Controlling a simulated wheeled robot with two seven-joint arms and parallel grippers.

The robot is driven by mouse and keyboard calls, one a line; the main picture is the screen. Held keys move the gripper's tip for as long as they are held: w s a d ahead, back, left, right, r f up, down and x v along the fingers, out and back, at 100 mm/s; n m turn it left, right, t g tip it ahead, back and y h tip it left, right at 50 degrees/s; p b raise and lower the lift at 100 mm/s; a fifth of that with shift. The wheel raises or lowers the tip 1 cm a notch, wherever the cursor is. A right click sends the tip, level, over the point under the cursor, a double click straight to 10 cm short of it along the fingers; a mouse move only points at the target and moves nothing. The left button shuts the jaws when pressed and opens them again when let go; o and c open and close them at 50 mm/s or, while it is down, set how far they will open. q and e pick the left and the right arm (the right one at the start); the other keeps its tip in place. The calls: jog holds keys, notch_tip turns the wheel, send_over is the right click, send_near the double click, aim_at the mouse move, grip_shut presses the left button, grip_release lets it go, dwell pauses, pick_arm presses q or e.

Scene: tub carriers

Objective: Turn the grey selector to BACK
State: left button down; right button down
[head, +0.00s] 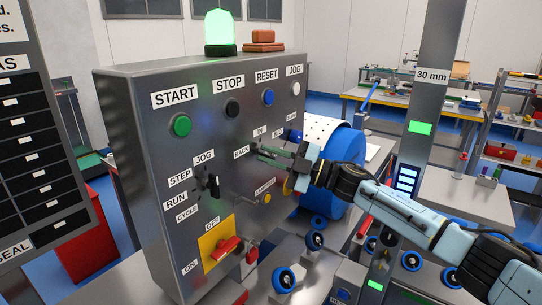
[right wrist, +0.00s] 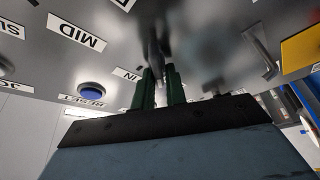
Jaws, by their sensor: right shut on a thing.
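The grey control panel (head: 130,110) stands at the left centre, with a BACK label (head: 241,152) and an IN label (head: 257,132) on its face. My right gripper (head: 262,154) reaches in from the right at these labels. Its green fingers are shut on the grey selector (right wrist: 158,48), whose handle shows between the fingertips in the right wrist view, below the MID label (right wrist: 76,31). The fingers hide much of the selector, and I cannot tell which label it points to. My left gripper is not in view.
A black selector (head: 210,184) and a red switch (head: 228,247) on a yellow plate (head: 214,240) are lower left of the gripper. A green button (head: 182,125) sits above. A blue drum (head: 345,170) and a metal post (head: 430,120) stand to the right.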

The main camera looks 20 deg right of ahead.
jog(key=shift+f+n+g, duration=0.25)
jog(key=shift+n+g, duration=0.05)
jog(key=shift+n, duration=0.2)
dwell(2.1)
jog(key=c, duration=1.5)
grip_release()
jog(key=shift+o, duration=0.2)
jog(key=shift+r, duration=0.1)
notch_tip(320, 180, up, 10)
jog(key=shift+r+p, duration=0.1)
jog(key=shift+p, duration=0.2)
